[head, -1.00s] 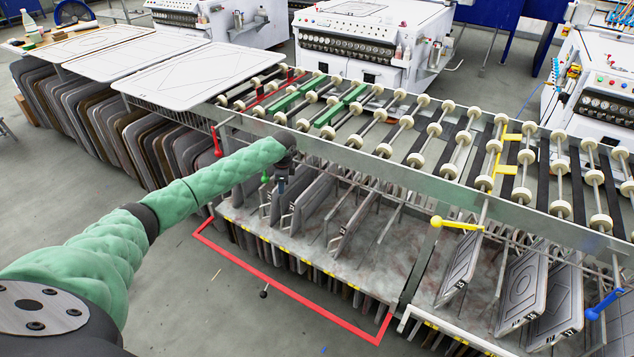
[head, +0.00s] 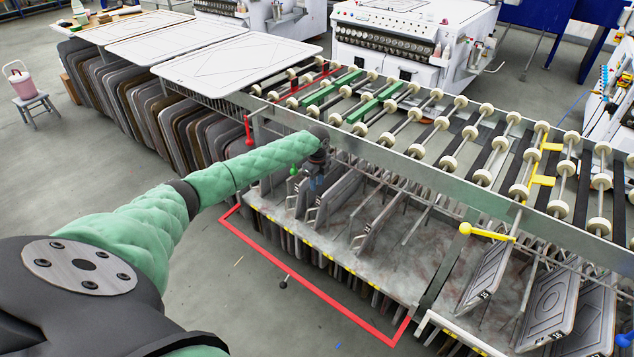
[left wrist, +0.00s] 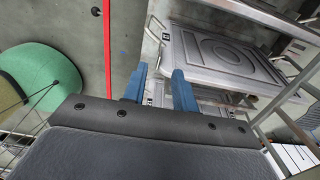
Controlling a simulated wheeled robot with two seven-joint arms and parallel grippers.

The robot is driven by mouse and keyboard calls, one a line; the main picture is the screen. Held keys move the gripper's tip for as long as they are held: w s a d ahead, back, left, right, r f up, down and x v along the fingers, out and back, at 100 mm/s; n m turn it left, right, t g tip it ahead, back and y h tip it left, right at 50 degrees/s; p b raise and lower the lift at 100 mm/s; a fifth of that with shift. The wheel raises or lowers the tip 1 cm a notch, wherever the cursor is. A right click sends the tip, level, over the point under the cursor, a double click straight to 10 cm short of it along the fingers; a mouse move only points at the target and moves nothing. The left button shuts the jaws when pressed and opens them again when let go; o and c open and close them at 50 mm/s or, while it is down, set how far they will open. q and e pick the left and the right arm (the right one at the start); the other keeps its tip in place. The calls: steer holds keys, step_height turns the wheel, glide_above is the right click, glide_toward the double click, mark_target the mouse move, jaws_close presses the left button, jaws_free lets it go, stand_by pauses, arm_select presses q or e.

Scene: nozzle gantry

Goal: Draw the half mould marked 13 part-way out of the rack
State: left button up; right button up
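Half moulds stand on edge in the rack under the roller table. One upright grey half mould (head: 372,222) stands right of my left gripper (head: 317,184); its number is too small to read. Other panels (head: 337,197) stand close around the gripper, which points down at the rack's front. In the left wrist view a grey half mould (left wrist: 225,62) with a ring pattern lies beyond the fingertips, with a small unreadable dark tag at its corner. I cannot tell which mould is 13. My right gripper is out of view.
A red rail (head: 310,282) runs low in front of the rack. A yellow lever (head: 487,232) and a red lever (head: 249,128) project from the frame. The roller table (head: 440,130) overhangs the moulds.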

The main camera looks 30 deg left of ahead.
arm_select(q)
steer(key=shift+f, duration=0.1)
